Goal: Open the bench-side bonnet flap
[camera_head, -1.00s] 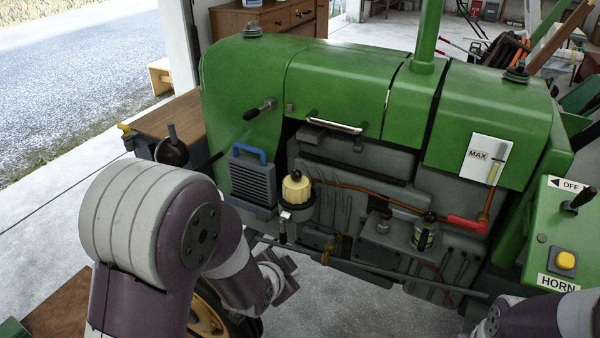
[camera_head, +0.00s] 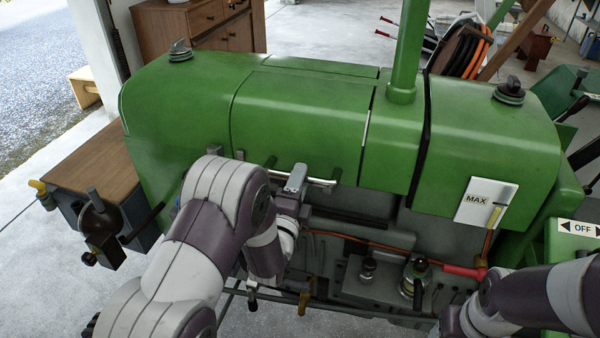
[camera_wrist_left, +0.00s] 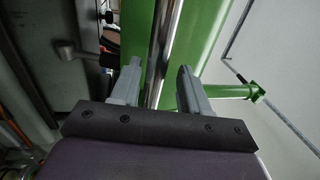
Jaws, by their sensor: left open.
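The green bonnet flap (camera_head: 300,115) is down on the tractor's side, in the middle of the head view. Its chrome bar handle (camera_head: 322,182) runs along the lower edge. My left gripper (camera_head: 293,180) is at the left part of this handle, partly hidden by its own arm. In the left wrist view the handle (camera_wrist_left: 161,55) passes between the two grey fingers of my open left gripper (camera_wrist_left: 158,84), with room on both sides. My right arm shows at the lower right of the head view, but its gripper fingers do not show.
The exhaust pipe (camera_head: 407,55) stands right of the flap. A MAX label plate (camera_head: 486,203) is on the right green panel. Below the flap are an orange pipe and a red hose end (camera_head: 466,271). A wooden-topped bench (camera_head: 95,167) stands left of the tractor.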

